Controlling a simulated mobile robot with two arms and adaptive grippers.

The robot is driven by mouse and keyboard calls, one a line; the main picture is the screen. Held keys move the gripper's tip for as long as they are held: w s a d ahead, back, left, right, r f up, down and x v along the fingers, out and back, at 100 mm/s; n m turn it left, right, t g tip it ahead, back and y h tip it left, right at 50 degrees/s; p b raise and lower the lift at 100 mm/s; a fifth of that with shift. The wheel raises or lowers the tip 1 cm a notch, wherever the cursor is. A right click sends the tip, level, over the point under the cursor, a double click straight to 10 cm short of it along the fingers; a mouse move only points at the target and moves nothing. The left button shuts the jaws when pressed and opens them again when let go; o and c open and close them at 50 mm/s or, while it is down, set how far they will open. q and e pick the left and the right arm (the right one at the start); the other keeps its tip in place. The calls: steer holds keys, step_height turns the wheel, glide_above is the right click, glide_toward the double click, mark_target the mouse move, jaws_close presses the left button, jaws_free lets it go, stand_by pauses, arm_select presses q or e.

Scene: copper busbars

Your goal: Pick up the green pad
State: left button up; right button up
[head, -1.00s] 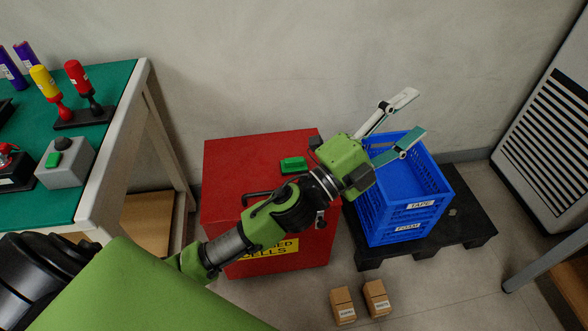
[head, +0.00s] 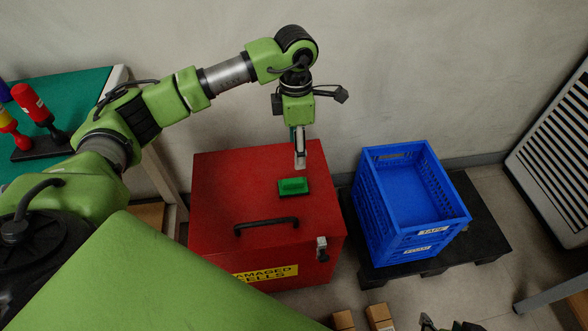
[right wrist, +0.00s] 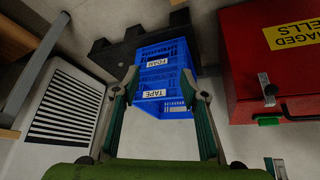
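The green pad (head: 293,187) lies on the red box's lid, behind its handle; it also shows small in the right wrist view (right wrist: 268,121). My left gripper (head: 300,166) points down just above and behind the pad, apart from it. The head view shows its fingers nearly edge-on; two separate finger parts (right wrist: 275,168) show at the lower right of the right wrist view, so it looks open and empty. My right gripper (right wrist: 160,84) is open and empty, fingers wide apart, facing the blue crates; only its dark tips reach the head view's bottom edge.
The red box (head: 215,210) has a black handle (head: 266,225) standing up in front of the pad. Stacked blue crates (head: 440,222) stand on a black pallet (head: 485,225) to the right. Small cartons (head: 379,314) sit on the floor. A green-topped table (head: 85,88) is at left.

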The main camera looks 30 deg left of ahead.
arm_select(q)
steer(key=b, duration=0.2)
glide_above(293, 180)
steer(key=f, duration=0.7)
steer(key=shift+w+f, duration=0.25)
steer(key=shift+w, duration=0.05)
steer(key=shift+f, duration=0.55)
steer(key=f, duration=0.1)
steer(key=f+b, duration=0.1)
steer(key=f, duration=0.2)
steer(key=shift+s+f, duration=0.15)
steer(key=shift+s, duration=0.15)
steer(key=shift+f, duration=0.2)
steer(key=c, duration=1.2)
arm_select(e)
steer(key=w+a+r+t+y, duration=0.1)
steer(key=w+a+r+t, duration=0.1)
steer(key=w+r+t, duration=0.2)
steer(key=w+a+r+t+y, duration=0.1)
steer(key=w+a+r+t, duration=0.2)
steer(key=w+r+t, duration=0.2)
steer(key=w+r, duration=0.3)
steer(key=r, duration=0.1)
steer(key=shift+w+r+y, duration=0.25)
steer(key=shift+y, duration=0.15)
arm_select(q)
steer(key=shift+c, duration=0.2)
steer(key=shift+r, duration=0.1)
